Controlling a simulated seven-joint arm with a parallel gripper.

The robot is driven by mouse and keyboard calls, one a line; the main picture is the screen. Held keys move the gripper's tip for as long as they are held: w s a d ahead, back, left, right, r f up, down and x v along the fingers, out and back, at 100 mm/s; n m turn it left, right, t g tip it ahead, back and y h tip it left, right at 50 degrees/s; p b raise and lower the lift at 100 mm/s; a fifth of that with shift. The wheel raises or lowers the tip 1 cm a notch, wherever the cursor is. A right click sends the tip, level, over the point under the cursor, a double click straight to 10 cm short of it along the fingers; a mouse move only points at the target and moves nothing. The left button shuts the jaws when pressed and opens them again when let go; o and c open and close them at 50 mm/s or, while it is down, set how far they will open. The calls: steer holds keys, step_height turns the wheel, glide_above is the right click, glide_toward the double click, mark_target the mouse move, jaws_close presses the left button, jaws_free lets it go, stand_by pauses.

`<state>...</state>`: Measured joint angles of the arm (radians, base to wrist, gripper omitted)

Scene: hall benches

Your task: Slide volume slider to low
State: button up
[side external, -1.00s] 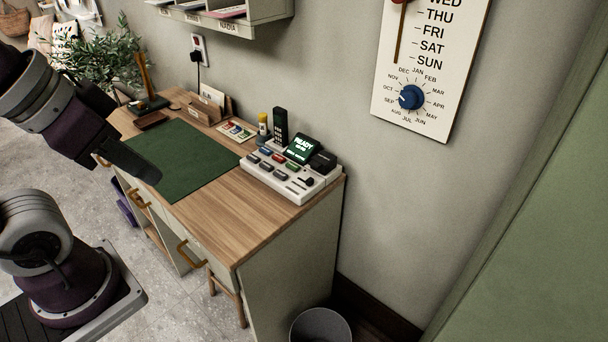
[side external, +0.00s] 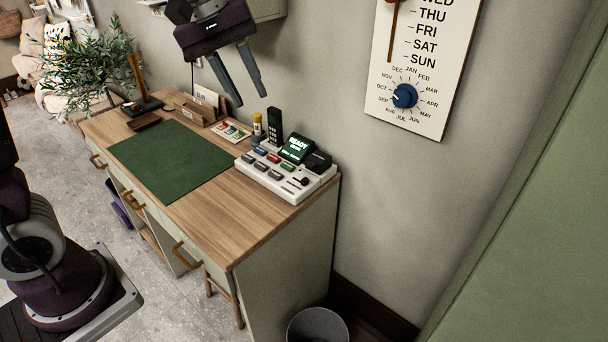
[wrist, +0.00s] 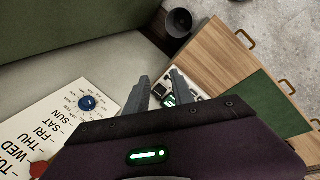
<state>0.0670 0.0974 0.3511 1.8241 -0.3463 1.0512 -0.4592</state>
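A white console (side external: 268,184) sits on the right end of the wooden desk, with coloured buttons and a lit green screen (side external: 296,149) reading READY. A small dark slider knob (side external: 304,181) shows near its front right corner; its marked positions are too small to read. My gripper (side external: 249,99) is open and empty, high above the back of the desk, up and left of the console and clear of it. In the wrist view, my gripper (wrist: 160,76) has its fingers spread, and the right finger partly hides the console (wrist: 193,90).
A dark handset (side external: 274,127) and a yellow-topped bottle (side external: 257,128) stand behind the console. A green mat (side external: 172,160) lies to its left. A wall board with a blue dial (side external: 404,96) hangs to the right. The desk's front right is bare.

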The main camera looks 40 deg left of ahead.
steer(key=w+a+f+n+g, duration=0.1)
steer(key=w+a+f+n, duration=0.1)
steer(key=w+f, duration=0.3)
steer(key=w+a+f+n, duration=0.2)
steer(key=w+f+n, duration=0.15)
steer(key=w, duration=0.35)
steer(key=n+g+y, duration=0.2)
glide_toward(304, 178)
step_height(304, 178, down, 8)
steer(key=shift+d+f, duration=0.15)
steer(key=shift+f, duration=0.1)
jaws_close()
steer(key=shift+r, duration=0.1)
